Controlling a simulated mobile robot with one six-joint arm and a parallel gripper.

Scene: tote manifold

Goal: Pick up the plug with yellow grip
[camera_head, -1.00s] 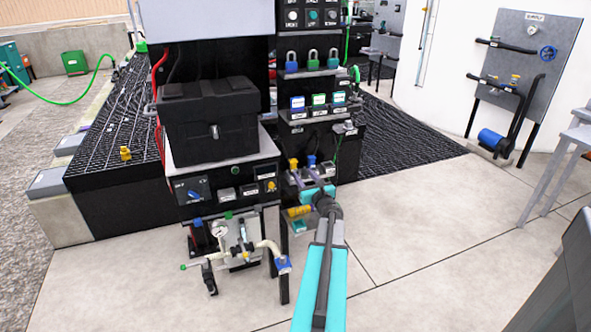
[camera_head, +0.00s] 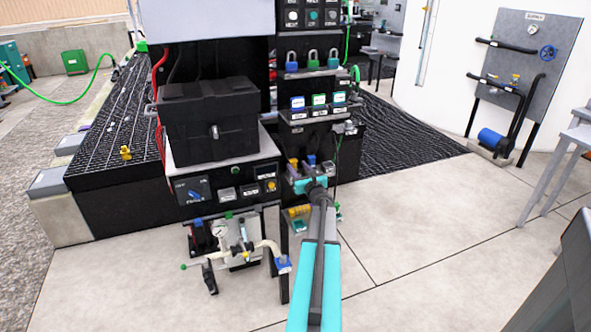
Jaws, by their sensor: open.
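A small plug with a yellow grip (camera_head: 293,163) stands on the lower shelf of the black rack, left of a blue-topped plug (camera_head: 311,160). My gripper (camera_head: 304,173), with a teal body, is open and reaches up to this shelf. Its fingers are small and dark against the rack, close in front of the two plugs. I cannot tell whether a finger touches the yellow grip. The lower part of the plug is hidden by the gripper. My teal and grey arm rises from the bottom of the picture.
A yellow cylinder (camera_head: 299,211) lies low beneath my gripper. A pipe assembly with a gauge (camera_head: 220,229) stands to the left, below a black box (camera_head: 208,125). Padlocks (camera_head: 312,61) and small labelled blocks (camera_head: 319,101) fill the higher shelves.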

